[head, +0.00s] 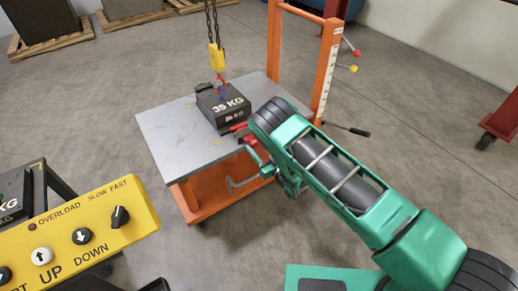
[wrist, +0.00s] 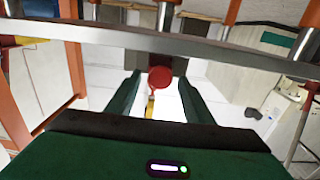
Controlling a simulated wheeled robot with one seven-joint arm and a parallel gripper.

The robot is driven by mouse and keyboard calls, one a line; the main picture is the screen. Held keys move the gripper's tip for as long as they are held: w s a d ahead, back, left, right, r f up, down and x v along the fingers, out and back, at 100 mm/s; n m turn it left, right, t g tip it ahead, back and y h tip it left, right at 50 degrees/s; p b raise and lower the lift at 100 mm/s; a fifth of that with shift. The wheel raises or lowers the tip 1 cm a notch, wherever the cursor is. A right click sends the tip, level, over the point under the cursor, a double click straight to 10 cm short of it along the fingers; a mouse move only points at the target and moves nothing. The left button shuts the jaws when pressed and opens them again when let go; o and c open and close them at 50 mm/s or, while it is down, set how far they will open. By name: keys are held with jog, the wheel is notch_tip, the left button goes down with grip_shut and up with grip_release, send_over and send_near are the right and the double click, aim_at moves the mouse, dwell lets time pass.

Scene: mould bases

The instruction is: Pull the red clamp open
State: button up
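The red clamp (head: 237,128) shows in the head view at the near right edge of the cart top, beside the black 35 KG block (head: 221,106). My green arm partly hides it. In the wrist view, two green fingers of my gripper (wrist: 158,79) stand apart. A round red end (wrist: 160,78) shows between their tips; it looks like part of the clamp. I cannot tell whether the fingers touch it. In the head view my gripper is mostly hidden behind the arm's end, close to the clamp.
The orange cart (head: 165,130) has a grey top with free room at left. A yellow hook (head: 216,57) on chains hangs above the block. An orange upright frame (head: 326,75) stands behind. A yellow control box (head: 80,235) fills the lower left.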

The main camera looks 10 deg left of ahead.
jog(key=v, duration=1)
jog(key=shift+s+d, duration=0.25)
jog(key=shift+d, duration=0.05)
jog(key=shift+f, duration=0.1)
